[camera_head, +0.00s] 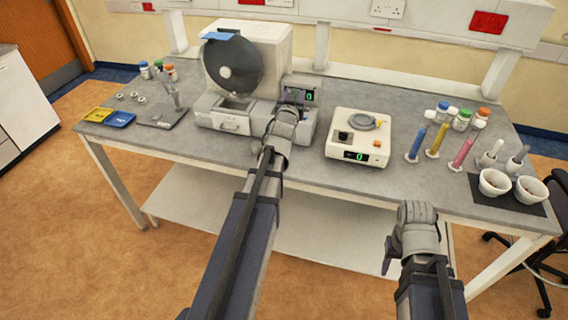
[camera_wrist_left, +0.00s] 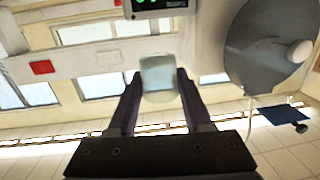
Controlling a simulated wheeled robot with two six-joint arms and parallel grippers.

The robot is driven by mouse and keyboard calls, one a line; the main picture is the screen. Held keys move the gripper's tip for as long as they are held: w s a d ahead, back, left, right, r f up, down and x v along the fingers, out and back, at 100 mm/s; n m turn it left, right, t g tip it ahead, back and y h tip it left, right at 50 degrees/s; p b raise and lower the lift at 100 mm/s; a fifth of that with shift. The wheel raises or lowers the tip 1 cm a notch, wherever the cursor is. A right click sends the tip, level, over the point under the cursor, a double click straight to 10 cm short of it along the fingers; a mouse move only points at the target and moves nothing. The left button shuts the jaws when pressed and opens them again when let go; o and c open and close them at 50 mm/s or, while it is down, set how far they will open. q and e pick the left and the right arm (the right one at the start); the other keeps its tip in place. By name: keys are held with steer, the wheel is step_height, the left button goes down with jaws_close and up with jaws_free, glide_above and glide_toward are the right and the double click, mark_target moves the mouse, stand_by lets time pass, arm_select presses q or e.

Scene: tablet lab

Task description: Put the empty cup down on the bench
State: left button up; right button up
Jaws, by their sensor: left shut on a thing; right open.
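My left gripper (camera_head: 287,116) is in front of the large grey-white machine, close to its small panel with a green display. In the left wrist view the two dark fingers of this gripper (camera_wrist_left: 158,92) are shut on a small, pale, translucent cup (camera_wrist_left: 158,76). I cannot make out its contents. In the head view the cup is mostly hidden by the gripper and wrist. The grey bench (camera_head: 300,170) lies below. My right gripper (camera_head: 388,254) is open and empty, in front of the bench's front edge.
The machine (camera_head: 262,45) with a dark disc stands at the back. A cream device (camera_head: 359,136) is right of it. Bottles, coloured cylinders and two white mortars (camera_head: 494,184) fill the right. Yellow and blue trays (camera_head: 120,119) lie left. The front strip is clear.

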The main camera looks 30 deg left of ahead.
arm_select(q)
steer(key=s+a+f+y+b, duration=0.1)
steer(key=s+a+f+b, duration=0.1)
steer(key=f+b, duration=0.9)
step_height(320, 180, down, 2)
steer(key=shift+s+a+f+n, duration=0.1)
steer(key=shift+s+a+n, duration=0.1)
steer(key=shift+a+n, duration=0.35)
steer(key=shift+a, duration=0.1)
step_height(320, 180, down, 10)
steer(key=b, duration=1)
steer(key=shift+f, duration=0.15)
steer(key=o, duration=1)
